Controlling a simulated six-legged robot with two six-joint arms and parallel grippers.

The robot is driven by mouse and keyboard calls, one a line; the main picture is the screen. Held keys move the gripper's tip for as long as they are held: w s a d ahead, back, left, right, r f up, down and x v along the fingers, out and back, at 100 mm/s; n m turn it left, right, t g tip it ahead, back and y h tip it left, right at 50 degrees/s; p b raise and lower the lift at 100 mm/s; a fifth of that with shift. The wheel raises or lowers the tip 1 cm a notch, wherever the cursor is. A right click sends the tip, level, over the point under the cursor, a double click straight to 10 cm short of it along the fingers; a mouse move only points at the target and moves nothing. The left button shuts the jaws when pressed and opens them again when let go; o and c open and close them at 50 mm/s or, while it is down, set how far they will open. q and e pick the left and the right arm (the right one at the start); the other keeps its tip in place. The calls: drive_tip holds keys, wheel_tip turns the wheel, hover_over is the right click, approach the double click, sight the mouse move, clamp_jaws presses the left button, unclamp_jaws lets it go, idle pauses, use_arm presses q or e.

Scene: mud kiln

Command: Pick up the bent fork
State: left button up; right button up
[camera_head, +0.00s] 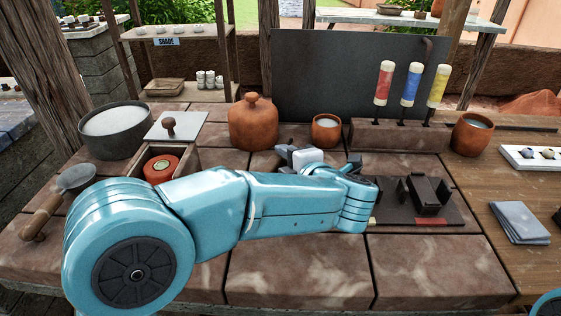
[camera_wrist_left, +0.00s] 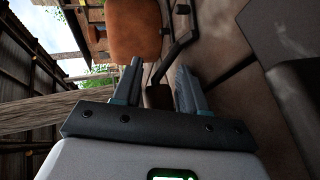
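In the left wrist view, my left gripper (camera_wrist_left: 160,75) has its two fingers apart. A dark, thin, crooked rod with a brown block-like end, which looks like the bent fork (camera_wrist_left: 172,62), shows just beyond and between the fingertips. I cannot tell how far it is from the fingers. In the head view, my left gripper (camera_head: 284,150) points left, low over the brick top near the lidded clay jar (camera_head: 253,124). I cannot make out the fork there; my blue left arm hides much of that area. My right gripper is not in view.
A small clay cup (camera_head: 326,129) stands behind my gripper. An open wooden box with a red lidded pot (camera_head: 161,168) and a grey bowl (camera_head: 115,134) stand left. A dark fixture (camera_head: 430,195) lies right of my arm. The front bricks are clear.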

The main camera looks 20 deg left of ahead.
use_arm(q)
drive_tip(key=shift+r, duration=0.1)
clamp_jaws()
drive_tip(key=shift+r, duration=0.1)
